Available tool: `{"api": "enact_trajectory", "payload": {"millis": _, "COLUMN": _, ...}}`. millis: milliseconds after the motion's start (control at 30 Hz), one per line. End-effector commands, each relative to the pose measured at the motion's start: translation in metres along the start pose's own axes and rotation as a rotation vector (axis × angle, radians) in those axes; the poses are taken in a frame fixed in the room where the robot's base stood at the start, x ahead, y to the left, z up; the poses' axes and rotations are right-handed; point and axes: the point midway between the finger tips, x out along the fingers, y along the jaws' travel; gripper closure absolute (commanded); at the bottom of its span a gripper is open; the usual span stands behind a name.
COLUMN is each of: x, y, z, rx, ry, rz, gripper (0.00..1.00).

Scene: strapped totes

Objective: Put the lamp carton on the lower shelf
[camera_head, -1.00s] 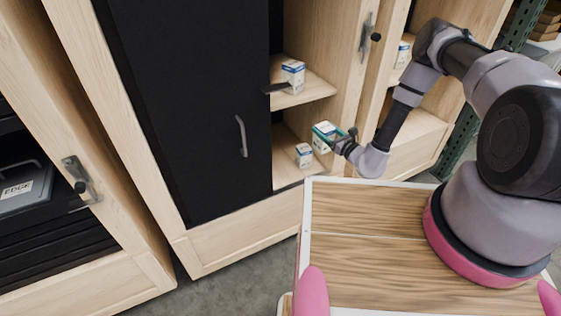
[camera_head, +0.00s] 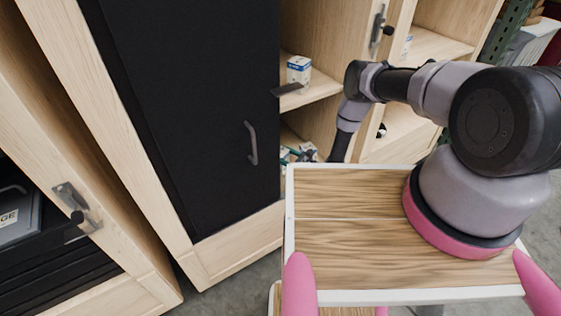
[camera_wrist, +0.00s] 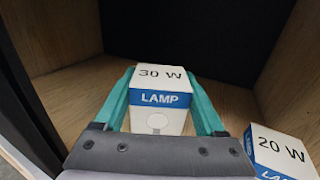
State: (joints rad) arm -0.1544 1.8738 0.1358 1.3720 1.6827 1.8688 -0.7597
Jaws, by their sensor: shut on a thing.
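My gripper (camera_wrist: 161,76) has its teal fingers shut on both sides of a white and blue lamp carton (camera_wrist: 160,115) marked "30 W". The carton is upright, inside the lower compartment of the cabinet, above or on the wooden lower shelf (camera_wrist: 225,88); I cannot tell whether its base touches. In the head view my gripper (camera_head: 302,154) is low at the compartment opening, and my arm partly hides it. A second lamp carton (camera_wrist: 280,155), marked "20 W", stands close by on the right in the wrist view.
Another white and blue carton (camera_head: 299,70) stands on the upper shelf (camera_head: 320,89), above my gripper. A black door (camera_head: 190,110) with a grey handle covers the left side of the cabinet. A wooden side wall (camera_wrist: 55,60) bounds the compartment. Shelf floor behind the held carton is clear.

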Motion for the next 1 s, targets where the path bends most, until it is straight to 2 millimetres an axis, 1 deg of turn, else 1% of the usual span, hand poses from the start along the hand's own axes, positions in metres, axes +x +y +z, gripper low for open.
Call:
{"api": "enact_trajectory", "payload": {"millis": 200, "x": 0.000, "y": 0.001, "z": -0.030, "rx": 0.000, "ry": 0.001, "rz": 0.001, "gripper": 0.86}}
{"api": "enact_trajectory", "payload": {"millis": 300, "x": 0.000, "y": 0.001, "z": -0.040, "rx": -0.001, "ry": -0.001, "rz": 0.002, "gripper": 0.86}}
{"api": "enact_trajectory", "payload": {"millis": 700, "x": 0.000, "y": 0.000, "z": -0.045, "rx": 0.001, "ry": -0.001, "rz": 0.000, "gripper": 0.86}}
{"api": "enact_trajectory", "payload": {"millis": 733, "x": 0.000, "y": 0.000, "z": -0.046, "rx": 0.001, "ry": -0.001, "rz": 0.000, "gripper": 0.24}}
{"api": "enact_trajectory", "payload": {"millis": 800, "x": 0.000, "y": 0.000, "z": -0.045, "rx": 0.001, "ry": -0.001, "rz": 0.000, "gripper": 0.00}}
{"api": "enact_trajectory", "payload": {"millis": 1000, "x": 0.000, "y": 0.000, "z": -0.045, "rx": 0.001, "ry": -0.001, "rz": 0.000, "gripper": 0.00}}
